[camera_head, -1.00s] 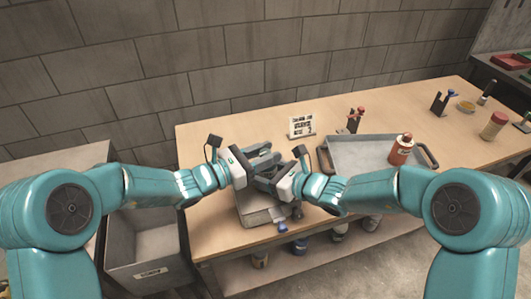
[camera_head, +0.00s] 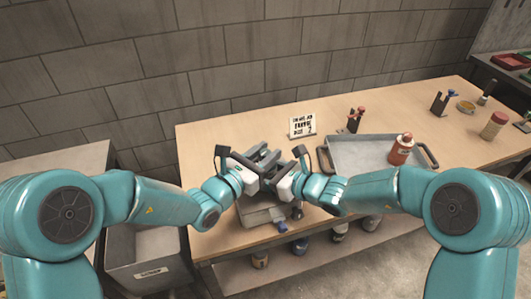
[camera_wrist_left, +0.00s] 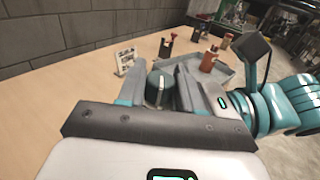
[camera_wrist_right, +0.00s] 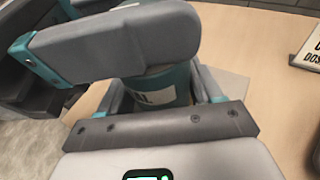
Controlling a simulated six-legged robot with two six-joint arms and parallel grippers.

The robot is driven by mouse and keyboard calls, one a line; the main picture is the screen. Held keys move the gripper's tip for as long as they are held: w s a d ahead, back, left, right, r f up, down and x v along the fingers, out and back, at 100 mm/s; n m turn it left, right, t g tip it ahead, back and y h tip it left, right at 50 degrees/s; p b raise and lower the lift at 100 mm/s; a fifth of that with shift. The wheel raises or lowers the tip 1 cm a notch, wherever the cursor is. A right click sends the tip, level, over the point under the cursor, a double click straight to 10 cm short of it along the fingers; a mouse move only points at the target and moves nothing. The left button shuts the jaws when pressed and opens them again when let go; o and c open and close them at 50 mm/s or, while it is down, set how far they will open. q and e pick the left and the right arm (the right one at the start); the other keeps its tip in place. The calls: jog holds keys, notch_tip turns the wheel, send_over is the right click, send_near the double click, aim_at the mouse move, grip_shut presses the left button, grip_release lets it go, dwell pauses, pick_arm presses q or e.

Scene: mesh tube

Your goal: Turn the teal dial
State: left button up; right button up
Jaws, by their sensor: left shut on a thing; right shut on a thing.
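The teal dial (camera_wrist_left: 157,90), a short teal cylinder with a grey top, sits between the fingers of my left gripper (camera_wrist_left: 172,78) in the left wrist view. The left gripper (camera_head: 264,158) is shut on it. In the right wrist view a teal body with a white label (camera_wrist_right: 158,92) stands between the fingers of my right gripper (camera_wrist_right: 160,88), which is shut on it. A grey left finger crosses above it there. In the head view the right gripper (camera_head: 274,178) is beside and just below the left one, and the fingers hide the dial.
A white printed card (camera_head: 302,126) stands behind. A grey tray (camera_head: 355,152) with a red bottle (camera_head: 401,150) is at right. A grey bin (camera_head: 150,272) is below left.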

pick_arm(q)
jog(key=shift+r, duration=0.1)
jog(key=o, duration=1)
jog(key=shift+c, duration=0.2)
jog(key=v, duration=1.2)
